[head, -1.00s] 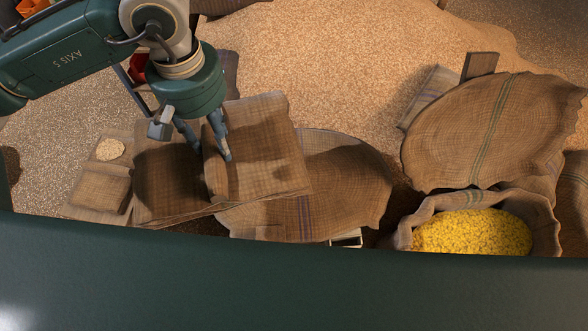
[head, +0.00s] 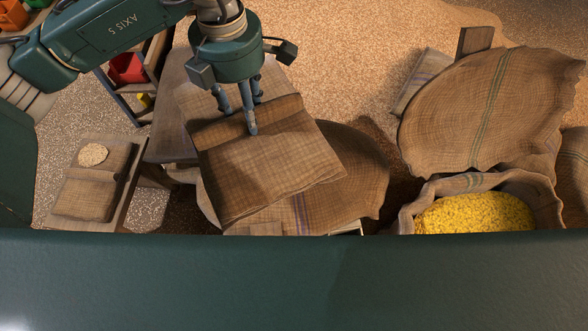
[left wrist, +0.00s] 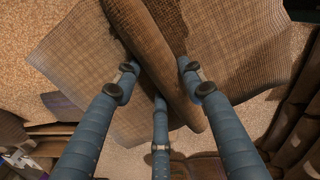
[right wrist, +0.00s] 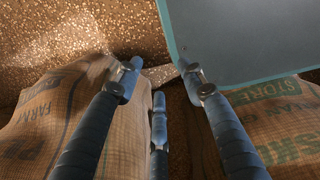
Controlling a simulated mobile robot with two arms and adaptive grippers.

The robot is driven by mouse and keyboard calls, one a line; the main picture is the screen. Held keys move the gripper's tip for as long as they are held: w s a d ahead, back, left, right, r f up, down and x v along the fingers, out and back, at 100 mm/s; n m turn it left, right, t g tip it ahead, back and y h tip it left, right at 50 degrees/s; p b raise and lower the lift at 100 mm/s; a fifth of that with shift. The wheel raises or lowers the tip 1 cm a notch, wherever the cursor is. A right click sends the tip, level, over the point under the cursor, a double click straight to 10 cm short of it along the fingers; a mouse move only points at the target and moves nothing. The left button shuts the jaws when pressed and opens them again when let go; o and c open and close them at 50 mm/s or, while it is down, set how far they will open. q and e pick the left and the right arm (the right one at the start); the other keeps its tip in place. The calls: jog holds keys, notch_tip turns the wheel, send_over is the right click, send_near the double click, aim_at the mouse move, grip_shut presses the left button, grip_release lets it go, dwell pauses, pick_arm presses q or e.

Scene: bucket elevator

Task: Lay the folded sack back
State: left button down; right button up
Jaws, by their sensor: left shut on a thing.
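The folded sack (head: 270,165) is brown burlap with a thick rolled fold. In the head view it is tilted and hangs in front of a plain wooden table and over part of a large sack. My left gripper (head: 248,120) points down and is shut on the rolled fold. In the left wrist view the roll of the folded sack (left wrist: 165,60) runs between the fingers, with cloth spread on both sides. My right gripper (right wrist: 158,75) shows only in the right wrist view, fingers apart with nothing clearly held, above grain and printed sacks.
A wooden table (head: 172,125) stands left of the held sack. A large sack (head: 365,180) lies beneath, and an open sack of yellow kernels (head: 475,212) stands right. A grey-green panel (right wrist: 245,35) is close to my right gripper.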

aim_at(290, 109)
pick_arm(q)
jog(key=d+n, duration=0.2)
jog(key=n, duration=0.2)
jog(key=w+d+f+n+b, duration=0.1)
jog(key=n, duration=0.2)
jog(key=w+d+f+n+b, duration=0.1)
jog(key=d+n, duration=0.1)
jog(key=n, duration=0.2)
jog(key=shift+d+n, duration=0.3)
jog(key=shift+d, duration=0.05)
jog(key=n, duration=0.1)
jog(key=d+n+b, duration=0.1)
jog(key=n, duration=0.1)
jog(key=d+n, duration=0.1)
jog(key=shift+w+d+f+n, duration=0.15)
jog(key=shift+w+f+n, duration=0.05)
jog(key=shift+f+n, duration=0.1)
jog(key=shift+d+f+n, duration=0.15)
jog(key=shift+n, duration=0.35)
notch_tip(290, 109, down, 19)
jog(key=shift+f+p, duration=0.1)
jog(key=shift+p, duration=1)
jog(key=shift+f, duration=0.3)
pick_arm(e)
jog(key=shift+s+a+f, duration=0.25)
jog(key=shift+s+f, duration=0.25)
jog(key=shift+f, duration=0.1)
